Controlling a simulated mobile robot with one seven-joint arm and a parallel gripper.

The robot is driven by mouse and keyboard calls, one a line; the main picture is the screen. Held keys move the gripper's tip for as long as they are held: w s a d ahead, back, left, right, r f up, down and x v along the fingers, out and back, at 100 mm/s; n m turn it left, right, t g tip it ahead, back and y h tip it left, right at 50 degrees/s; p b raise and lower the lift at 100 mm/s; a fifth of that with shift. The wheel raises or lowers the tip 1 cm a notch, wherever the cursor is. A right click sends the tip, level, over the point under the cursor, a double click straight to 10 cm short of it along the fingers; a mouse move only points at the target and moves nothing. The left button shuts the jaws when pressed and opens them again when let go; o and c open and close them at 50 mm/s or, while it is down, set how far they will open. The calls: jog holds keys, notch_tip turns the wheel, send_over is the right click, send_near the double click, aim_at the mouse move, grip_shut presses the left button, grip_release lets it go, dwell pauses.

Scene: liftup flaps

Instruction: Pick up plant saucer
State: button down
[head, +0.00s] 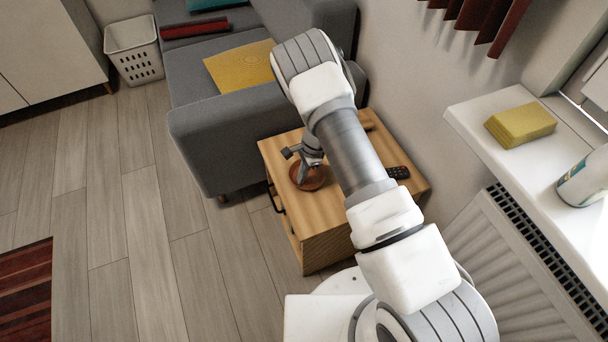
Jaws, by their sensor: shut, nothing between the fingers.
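The plant saucer (313,180) is a small round terracotta-brown dish on top of a wooden side cabinet (283,157). My gripper (294,163) is over the saucer, at its left part, and hides some of it. The fingers look small and dark here, and they are shut with nothing between them. I cannot tell whether the fingertips touch the saucer. My arm reaches over the cabinet and covers part of its top.
A black remote (398,172) lies on the cabinet's right side. A grey sofa (215,125) with a yellow cushion (238,66) stands behind. At right, a windowsill (490,110) holds a yellow sponge (521,124) and a white bottle (585,178), above a radiator (510,265). The floor at left is mostly clear.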

jog(key=s+a, duration=0.3)
jog(key=a, duration=0.5)
jog(key=shift+s, duration=0.25)
jog(key=shift+a, duration=0.1)
